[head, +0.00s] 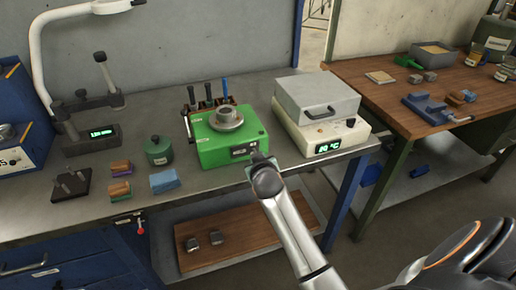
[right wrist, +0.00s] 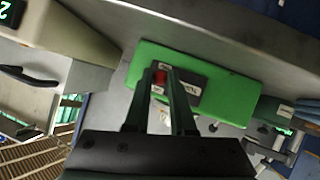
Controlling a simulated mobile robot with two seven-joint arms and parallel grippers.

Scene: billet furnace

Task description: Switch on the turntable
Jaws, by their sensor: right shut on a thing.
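The turntable is a green box (head: 215,149) with a round metal plate (head: 228,118) on top. It stands near the front edge of the steel bench. Its front has a dark panel (right wrist: 187,86) with white labels and a small red switch (right wrist: 160,77). My right gripper (head: 254,157) is at the right part of this front face. In the right wrist view its two fingers (right wrist: 162,71) close in on the red switch, one on each side. The gripper hides part of the panel in the head view. My left gripper is not in view.
A white heating unit (head: 318,125) with a lit green display stands just right of the turntable. A rack of handled tools (head: 208,101) is behind it. A green jar (head: 159,151), a blue cloth (head: 165,180) and small blocks (head: 120,178) lie to the left.

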